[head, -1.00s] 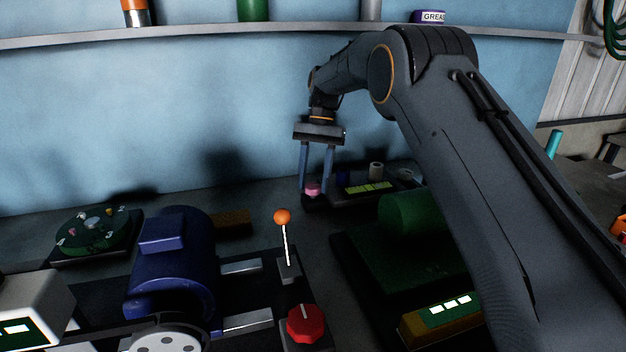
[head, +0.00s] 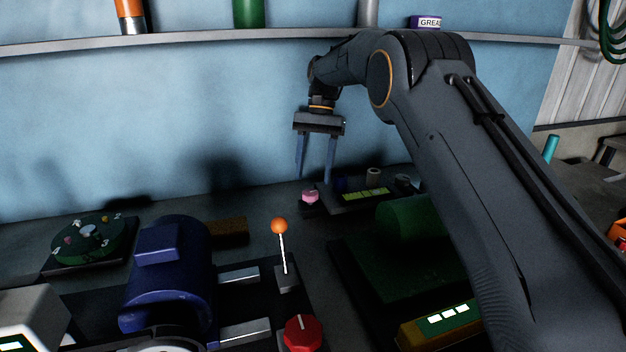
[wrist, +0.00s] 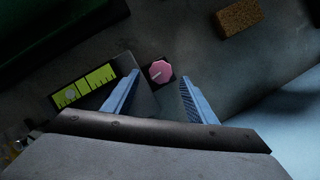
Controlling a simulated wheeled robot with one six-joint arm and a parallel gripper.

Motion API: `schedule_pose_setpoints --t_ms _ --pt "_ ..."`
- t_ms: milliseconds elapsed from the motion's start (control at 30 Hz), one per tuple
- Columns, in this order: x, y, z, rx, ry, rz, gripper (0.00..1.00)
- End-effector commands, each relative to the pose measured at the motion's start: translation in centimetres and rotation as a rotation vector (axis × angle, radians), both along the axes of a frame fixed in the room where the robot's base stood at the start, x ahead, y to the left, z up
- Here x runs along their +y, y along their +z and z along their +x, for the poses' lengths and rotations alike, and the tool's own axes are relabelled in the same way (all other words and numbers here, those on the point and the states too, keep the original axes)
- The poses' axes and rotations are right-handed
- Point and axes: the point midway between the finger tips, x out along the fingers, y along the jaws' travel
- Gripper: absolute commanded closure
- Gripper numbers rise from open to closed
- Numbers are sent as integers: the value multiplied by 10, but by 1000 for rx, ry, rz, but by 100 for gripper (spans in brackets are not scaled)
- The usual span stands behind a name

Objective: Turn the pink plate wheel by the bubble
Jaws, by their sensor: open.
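The pink plate wheel (head: 310,196) is a small knob on a dark base at the back of the bench. In the wrist view the pink wheel (wrist: 160,72) shows a pale pointer line across its top. A yellow-green bubble level (head: 366,194) lies just right of it; in the wrist view the level (wrist: 84,86) is at the left, with a round bubble mark on it. My gripper (head: 315,178) is open above the wheel, its blue fingers pointing down. In the wrist view the wheel lies between and beyond the fingertips, apart from both.
A brown block (head: 228,232) lies left of the wheel. A lever with an orange ball (head: 279,226), a red knob (head: 303,333) and a blue motor (head: 170,270) stand nearer. A green cylinder (head: 410,217) is at the right. Small cylinders stand behind the level.

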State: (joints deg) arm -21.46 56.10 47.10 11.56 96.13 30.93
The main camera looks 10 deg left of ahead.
Motion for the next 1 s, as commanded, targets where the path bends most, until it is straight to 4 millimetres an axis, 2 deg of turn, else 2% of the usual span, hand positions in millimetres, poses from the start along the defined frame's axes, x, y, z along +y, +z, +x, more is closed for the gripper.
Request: schedule_pose_setpoints --t_ms 100,300,767,867,967,1000 --pt "-2 17 3 -1 -2 2 48" --pt "-8 32 8 1 -10 3 48" --pt "-15 35 13 -4 -30 6 48" --pt "-26 33 26 -31 -96 20 48" --pt "-50 31 54 -86 -235 53 48" --pt "-64 30 67 -112 -310 66 48"
